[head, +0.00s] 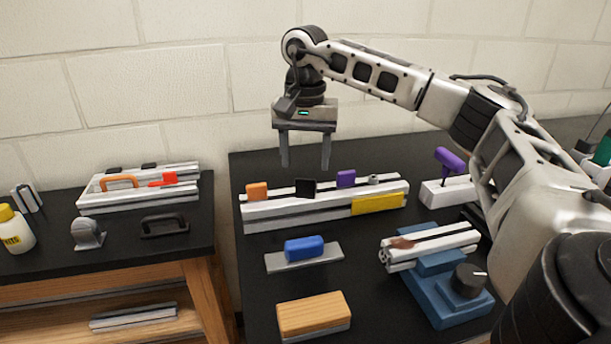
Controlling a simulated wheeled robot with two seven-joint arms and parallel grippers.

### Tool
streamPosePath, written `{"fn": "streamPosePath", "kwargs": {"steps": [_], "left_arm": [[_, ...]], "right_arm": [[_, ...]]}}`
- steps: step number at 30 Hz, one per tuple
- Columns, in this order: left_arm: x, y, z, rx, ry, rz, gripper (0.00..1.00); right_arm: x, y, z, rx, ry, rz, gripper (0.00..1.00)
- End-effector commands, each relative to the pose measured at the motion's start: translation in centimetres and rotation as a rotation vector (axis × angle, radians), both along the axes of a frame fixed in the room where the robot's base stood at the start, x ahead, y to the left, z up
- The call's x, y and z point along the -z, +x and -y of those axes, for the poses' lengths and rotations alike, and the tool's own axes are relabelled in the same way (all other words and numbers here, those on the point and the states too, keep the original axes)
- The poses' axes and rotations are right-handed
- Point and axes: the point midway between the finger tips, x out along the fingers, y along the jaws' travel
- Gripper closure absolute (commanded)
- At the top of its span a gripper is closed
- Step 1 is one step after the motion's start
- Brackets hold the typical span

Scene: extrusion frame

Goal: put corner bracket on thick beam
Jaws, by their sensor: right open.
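A long, pale slotted beam (290,211), which looks like the thick beam, lies across the back of the right black table. On it stand an orange block, a black square piece (306,188), a purple block and a small grey part. A yellow plate (377,203) is on its front face. A grey angled piece (88,233) sits on the left table. I cannot tell for sure which piece is the corner bracket. My right gripper (305,152) is open and empty, fingers down, above and behind the beam's middle. My left gripper is not in view.
A blue block (304,248) on a flat plate, a wooden block (314,313) and a blue vise (447,292) holding a profile stand in front. A purple-handled tool (450,160) is at right. The left table holds a white frame (140,197) and a yellow-labelled bottle (14,230).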

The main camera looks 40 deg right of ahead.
Motion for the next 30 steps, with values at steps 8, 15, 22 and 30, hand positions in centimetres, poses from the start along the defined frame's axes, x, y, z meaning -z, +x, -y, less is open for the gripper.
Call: {"fn": "streamPosePath", "kwargs": {"steps": [8, 15, 22, 30], "left_arm": [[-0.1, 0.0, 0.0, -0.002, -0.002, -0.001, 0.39], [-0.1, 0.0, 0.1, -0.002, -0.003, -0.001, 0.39], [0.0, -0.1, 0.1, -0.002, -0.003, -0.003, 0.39], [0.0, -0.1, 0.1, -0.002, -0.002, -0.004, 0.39]], "right_arm": [[-4.8, 0.1, 0.0, 0.0, -0.001, 0.001, 0.42], [-5.9, 0.0, 0.0, 0.0, -0.001, -0.001, 0.42], [-5.9, 0.0, 0.0, 0.0, -0.001, -0.001, 0.42], [-5.8, 0.0, 0.0, 0.0, -0.001, -0.001, 0.42]]}}
